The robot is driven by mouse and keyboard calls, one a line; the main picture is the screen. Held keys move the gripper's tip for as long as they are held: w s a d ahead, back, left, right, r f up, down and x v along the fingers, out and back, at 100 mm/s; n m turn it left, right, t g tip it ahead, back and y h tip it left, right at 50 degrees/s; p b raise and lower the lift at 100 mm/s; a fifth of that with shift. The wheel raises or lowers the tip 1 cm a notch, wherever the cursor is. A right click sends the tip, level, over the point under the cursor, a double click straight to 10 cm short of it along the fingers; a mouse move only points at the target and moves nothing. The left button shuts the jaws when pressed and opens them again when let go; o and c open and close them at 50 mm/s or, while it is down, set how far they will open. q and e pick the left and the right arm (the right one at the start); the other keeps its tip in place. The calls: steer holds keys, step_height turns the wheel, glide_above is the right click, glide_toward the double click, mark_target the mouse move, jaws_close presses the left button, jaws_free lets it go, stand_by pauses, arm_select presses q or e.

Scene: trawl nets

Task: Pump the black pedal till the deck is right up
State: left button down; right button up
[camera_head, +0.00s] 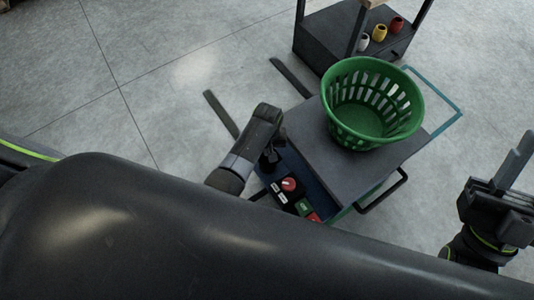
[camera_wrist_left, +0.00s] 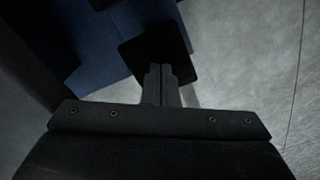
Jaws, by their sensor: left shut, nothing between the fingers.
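The lift cart's dark grey deck (camera_head: 318,140) carries a green basket (camera_head: 345,130) in the head view. The deck's height is hard to judge from above. My left gripper (camera_head: 270,160) points down at the cart's left side, by the blue base (camera_head: 310,178). In the left wrist view its fingers (camera_wrist_left: 160,70) are shut and empty, over or against a black pad (camera_wrist_left: 150,45), which looks like the pedal. I cannot tell if they touch it. The pedal is hidden in the head view. My right gripper (camera_head: 512,168) is at the far right, away from the cart; its opening is unclear.
A panel with a red knob (camera_head: 288,184) and coloured labels sits at the cart's near end. A teal handle (camera_head: 447,97) sticks out right. Dark bars (camera_head: 221,114) extend left over the floor. A black stand (camera_head: 325,38) with small coloured pots (camera_head: 379,33) stands behind.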

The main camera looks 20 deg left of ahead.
arm_select(q)
steer(key=shift+f+b, duration=1.25)
steer(key=shift+f, duration=1.05)
step_height(320, 180, up, 5)
steer(key=p, duration=0.5)
steer(key=shift+f+p, duration=0.15)
steer(key=shift+p, duration=0.2)
steer(key=shift+f, duration=0.25)
steer(key=shift+f+b, duration=1.65)
steer(key=shift+f, duration=0.45)
step_height(320, 180, up, 5)
steer(key=p, duration=0.5)
steer(key=shift+f, duration=0.35)
